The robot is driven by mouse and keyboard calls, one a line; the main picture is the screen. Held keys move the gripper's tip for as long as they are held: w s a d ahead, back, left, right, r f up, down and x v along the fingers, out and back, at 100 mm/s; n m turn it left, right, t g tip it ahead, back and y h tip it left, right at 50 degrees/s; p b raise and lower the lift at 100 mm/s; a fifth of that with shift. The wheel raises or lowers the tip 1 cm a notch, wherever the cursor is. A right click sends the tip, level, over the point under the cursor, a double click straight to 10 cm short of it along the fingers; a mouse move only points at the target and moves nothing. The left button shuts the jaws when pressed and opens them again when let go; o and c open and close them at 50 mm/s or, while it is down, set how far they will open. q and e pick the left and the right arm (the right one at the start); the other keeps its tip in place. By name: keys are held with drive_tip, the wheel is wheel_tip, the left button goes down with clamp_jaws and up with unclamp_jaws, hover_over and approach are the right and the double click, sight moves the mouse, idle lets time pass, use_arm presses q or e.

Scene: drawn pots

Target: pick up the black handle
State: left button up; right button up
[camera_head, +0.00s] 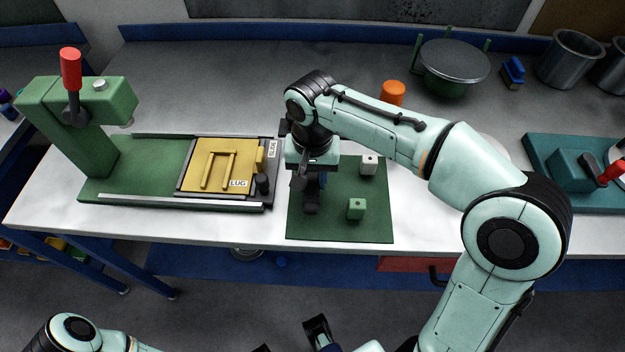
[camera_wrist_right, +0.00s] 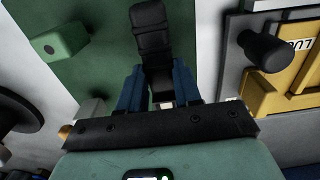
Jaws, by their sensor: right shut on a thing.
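The black handle (camera_head: 311,201) is on the green mat, at the mat's left side. It also shows in the right wrist view (camera_wrist_right: 153,40), reaching away from between the blue fingers. My right gripper (camera_wrist_right: 160,98) is shut on its near end. In the head view my right gripper (camera_head: 319,183) points down over the mat and its wrist hides part of the grip. I cannot tell whether the handle is lifted clear of the mat. My left arm is at the bottom edge, with its gripper mostly cut off.
Two small blocks, one pale (camera_head: 369,164) and one green (camera_head: 356,209), stand on the green mat (camera_head: 340,232). Left of it is a green press (camera_head: 62,125) with a yellow plate (camera_head: 220,187) and a black knob (camera_head: 262,185). An orange cylinder (camera_head: 392,93) and a lidded pot (camera_head: 453,62) stand behind.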

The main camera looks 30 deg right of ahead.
sight(312, 181)
wheel_tip(312, 181, up, 18)
drive_tip(key=p, duration=0.5)
drive_tip(key=shift+f, duration=0.25)
